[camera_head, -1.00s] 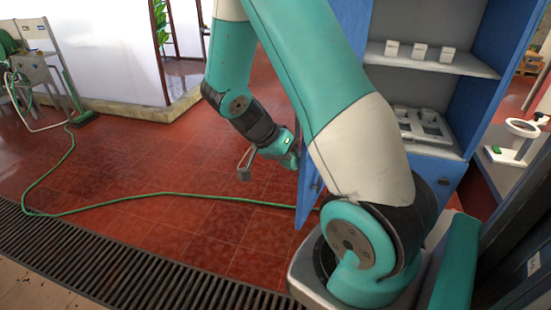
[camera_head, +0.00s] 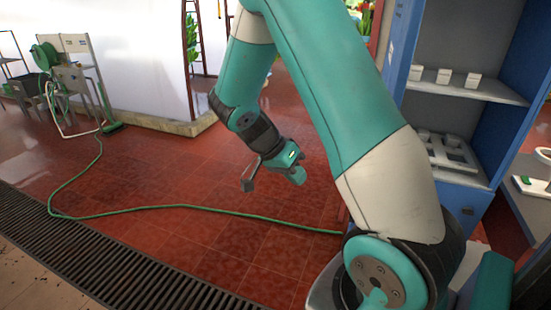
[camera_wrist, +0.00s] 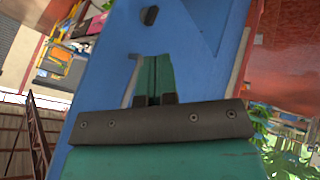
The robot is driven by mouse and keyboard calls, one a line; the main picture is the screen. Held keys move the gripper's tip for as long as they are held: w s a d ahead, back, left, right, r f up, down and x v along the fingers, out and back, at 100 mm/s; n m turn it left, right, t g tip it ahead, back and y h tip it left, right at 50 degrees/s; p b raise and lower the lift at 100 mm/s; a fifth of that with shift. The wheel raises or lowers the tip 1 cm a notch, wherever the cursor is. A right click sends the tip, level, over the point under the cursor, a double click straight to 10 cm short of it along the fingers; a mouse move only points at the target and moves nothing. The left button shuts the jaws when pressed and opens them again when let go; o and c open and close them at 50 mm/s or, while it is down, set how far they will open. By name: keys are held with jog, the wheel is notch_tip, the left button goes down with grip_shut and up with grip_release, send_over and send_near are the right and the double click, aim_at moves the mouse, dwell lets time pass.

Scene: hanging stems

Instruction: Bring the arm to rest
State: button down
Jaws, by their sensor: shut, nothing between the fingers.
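My arm is teal and pale grey and rises through the head view from the lower right, bending down again at the middle. Its wrist hangs over the red tiled floor (camera_head: 190,170), clear of the floor as far as I can tell. In the wrist view my gripper (camera_wrist: 154,64) has its green fingers together, with nothing between them. A broad blue surface lies behind the fingers in that view; I cannot tell whether they touch it. The fingers are not clear in the head view.
A blue cabinet (camera_head: 398,50) with grey shelves, small white blocks (camera_head: 443,76) and a pale rack stands right of the arm. A green hose (camera_head: 190,207) crosses the floor. A dark drain grate (camera_head: 75,255) runs lower left.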

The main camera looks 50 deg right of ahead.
jog(key=s+a+b+v, duration=0.1)
jog(key=v, duration=0.6)
jog(key=s+a+r+n+t+y+b, duration=0.1)
jog(key=s+a+n+y, duration=0.3)
jog(key=a+n, duration=0.8)
jog(key=s+a+r+n+t+y+b, duration=0.2)
jog(key=s+a+n+t+y, duration=0.2)
jog(key=s+a+n, duration=0.5)
jog(key=a+n+y, duration=0.1)
jog(key=a+n, duration=0.3)
jog(key=a, duration=0.1)
jog(key=shift+s+a+b, duration=0.25)
jog(key=shift+a+b, duration=0.05)
jog(key=shift+b, duration=0.1)
jog(key=shift+d, duration=0.1)
